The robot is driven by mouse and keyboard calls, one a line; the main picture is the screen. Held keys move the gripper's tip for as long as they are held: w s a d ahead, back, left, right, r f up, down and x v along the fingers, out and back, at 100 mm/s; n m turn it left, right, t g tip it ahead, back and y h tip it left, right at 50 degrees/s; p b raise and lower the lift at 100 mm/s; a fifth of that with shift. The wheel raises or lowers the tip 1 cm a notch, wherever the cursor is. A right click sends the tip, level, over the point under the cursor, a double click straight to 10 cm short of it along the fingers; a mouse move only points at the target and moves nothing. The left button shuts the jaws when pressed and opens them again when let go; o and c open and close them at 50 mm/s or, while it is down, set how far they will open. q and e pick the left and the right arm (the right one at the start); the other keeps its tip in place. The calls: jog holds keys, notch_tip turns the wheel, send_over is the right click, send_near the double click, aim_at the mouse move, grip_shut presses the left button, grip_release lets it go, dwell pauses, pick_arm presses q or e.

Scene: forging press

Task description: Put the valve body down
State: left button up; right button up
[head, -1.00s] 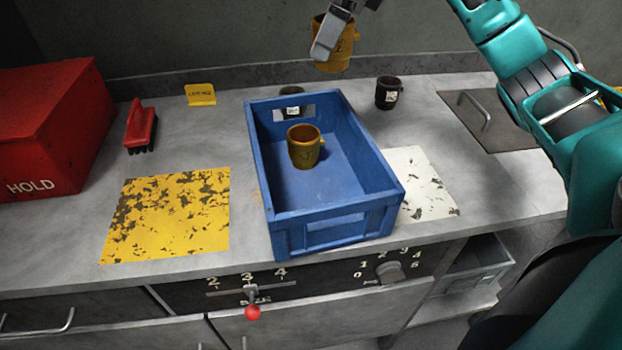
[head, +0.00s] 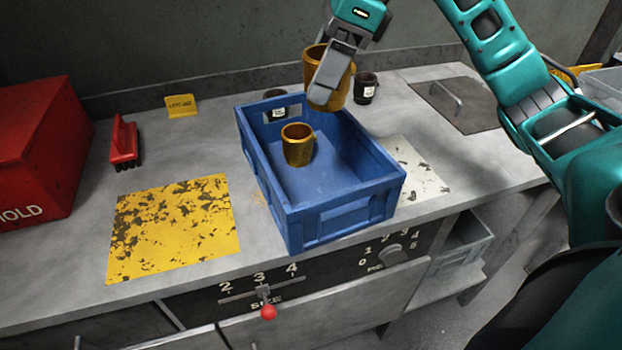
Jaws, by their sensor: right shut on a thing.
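My right gripper (head: 328,78) is shut on a brass-coloured, cup-shaped valve body (head: 340,90). It holds it roughly upright in the air, over the far right part of the blue crate (head: 345,216) in the picture. The gripper's fingers hide part of its left side. A second brass valve body (head: 298,148) stands upright inside the crate, towards its far left end. The crate stands on the grey bench. My left gripper is not in view.
A dark valve body (head: 365,90) stands behind the crate at right; another dark one (head: 275,93) is mostly hidden behind the crate. A worn yellow patch (head: 175,225) and a white patch (head: 425,175) flank the crate. A red HOLD box (head: 40,150) and brush (head: 124,142) are at left.

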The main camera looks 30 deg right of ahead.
notch_tip(320, 180, down, 16)
jog(key=shift+r+b, duration=0.15)
jog(key=shift+b, duration=1)
notch_tip(320, 180, down, 4)
jog(key=shift+f, duration=0.1)
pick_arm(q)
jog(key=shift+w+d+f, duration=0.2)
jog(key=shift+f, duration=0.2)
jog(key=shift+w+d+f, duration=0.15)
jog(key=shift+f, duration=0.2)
pick_arm(e)
jog(key=shift+f+b, duration=0.15)
jog(key=shift+b, duration=0.25)
jog(key=o, duration=1.4)
jog(key=shift+c, duration=0.2)
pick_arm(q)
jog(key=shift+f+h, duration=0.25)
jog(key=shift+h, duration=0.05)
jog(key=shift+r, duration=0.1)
